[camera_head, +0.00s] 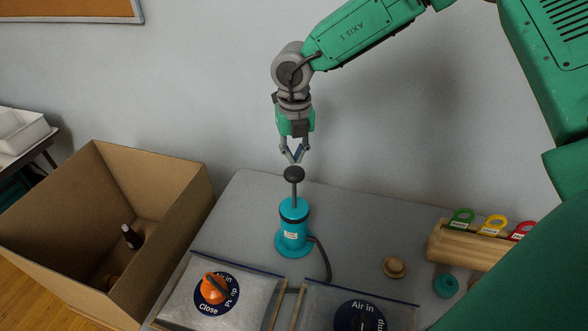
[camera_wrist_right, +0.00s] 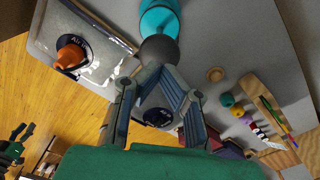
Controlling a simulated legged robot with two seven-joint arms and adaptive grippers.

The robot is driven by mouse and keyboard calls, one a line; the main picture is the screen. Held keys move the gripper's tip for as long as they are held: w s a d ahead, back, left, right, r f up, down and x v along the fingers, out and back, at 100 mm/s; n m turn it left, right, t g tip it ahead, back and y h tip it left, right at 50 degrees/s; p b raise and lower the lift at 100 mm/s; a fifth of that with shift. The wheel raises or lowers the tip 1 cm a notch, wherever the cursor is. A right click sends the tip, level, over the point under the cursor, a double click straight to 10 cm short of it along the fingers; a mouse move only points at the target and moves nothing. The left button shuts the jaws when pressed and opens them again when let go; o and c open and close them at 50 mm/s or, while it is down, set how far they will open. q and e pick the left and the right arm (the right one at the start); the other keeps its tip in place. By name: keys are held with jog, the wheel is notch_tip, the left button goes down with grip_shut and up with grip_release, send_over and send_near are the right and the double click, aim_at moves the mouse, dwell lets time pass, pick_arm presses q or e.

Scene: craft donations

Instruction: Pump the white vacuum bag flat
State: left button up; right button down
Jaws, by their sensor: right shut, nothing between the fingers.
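The white vacuum bag (camera_head: 254,299) lies at the front left of the table, with an orange valve knob (camera_head: 213,288) on a dark dial marked "Air in", "Pump" and "Close". The wrist view shows the knob too (camera_wrist_right: 70,55). A turquoise hand pump (camera_head: 292,235) stands upright behind the bags, its dark handle (camera_head: 294,174) raised on its rod. My right gripper (camera_head: 292,157) points down just above the handle, shut and empty; in the wrist view its tips meet by the handle (camera_wrist_right: 159,49). Whether they touch it is unclear.
A black hose (camera_head: 325,263) runs from the pump toward the bags. A second bag (camera_head: 401,315) with a dark dial lies front right. A wooden knob (camera_head: 394,267) and a rack of coloured rings (camera_head: 463,246) are to the right. A cardboard box (camera_head: 175,205) stands left.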

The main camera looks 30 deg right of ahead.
aim_at(295, 169)
jog(key=shift+f, duration=0.1)
jog(key=shift+f+b, duration=2.65)
jog(key=shift+f, duration=3.35)
notch_tip(295, 169, up, 6)
jog(key=p, duration=0.5)
jog(key=shift+f, duration=0.2)
jog(key=shift+r, duration=3.3)
